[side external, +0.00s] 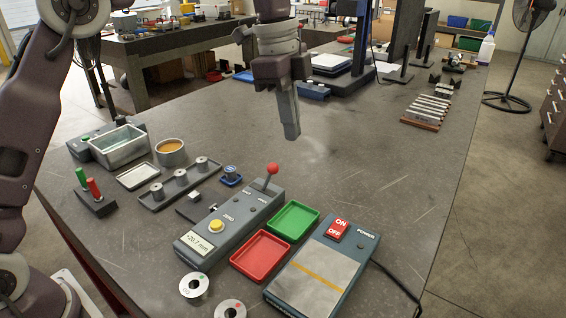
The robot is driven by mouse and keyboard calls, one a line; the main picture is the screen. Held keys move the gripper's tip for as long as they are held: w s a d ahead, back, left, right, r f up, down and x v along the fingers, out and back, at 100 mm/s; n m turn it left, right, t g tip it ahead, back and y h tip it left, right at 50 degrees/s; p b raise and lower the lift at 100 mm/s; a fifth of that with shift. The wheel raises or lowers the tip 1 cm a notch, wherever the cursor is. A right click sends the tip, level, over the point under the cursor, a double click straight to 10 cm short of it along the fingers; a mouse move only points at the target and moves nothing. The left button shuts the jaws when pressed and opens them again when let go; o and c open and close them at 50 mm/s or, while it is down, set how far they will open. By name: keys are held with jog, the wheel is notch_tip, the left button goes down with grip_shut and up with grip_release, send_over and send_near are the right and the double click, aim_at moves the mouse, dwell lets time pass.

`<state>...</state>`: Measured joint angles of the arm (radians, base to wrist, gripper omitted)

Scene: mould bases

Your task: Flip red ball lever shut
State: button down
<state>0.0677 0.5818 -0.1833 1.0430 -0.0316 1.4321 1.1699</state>
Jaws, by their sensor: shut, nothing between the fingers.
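The red ball lever (271,170) stands at the far end of a grey box (233,222) with a yellow button and a display reading about +20.7 mm. The lever is a short metal stem topped by a red ball, and it leans slightly to the right. My gripper (292,136) is shut and empty. It hangs pointing down above the table, behind and a little to the right of the red ball in the picture, apart from it.
Green (292,221) and red (260,257) trays lie right of the box. A power unit (322,275) with a red ON/OFF switch stands beside them. A holder (180,184) with several metal pieces is at left. The table (390,180) is clear at right.

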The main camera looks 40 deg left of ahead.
jog(key=shift+w+d+f, duration=0.15)
jog(key=shift+w+f, duration=0.1)
jog(key=shift+w, duration=0.05)
jog(key=shift+f, duration=0.1)
send_over(267, 179)
jog(key=d, duration=0.4)
notch_tip(267, 179, down, 9)
jog(key=shift+w+a, duration=0.2)
jog(key=shift+w, duration=0.1)
jog(key=shift+a, duration=0.1)
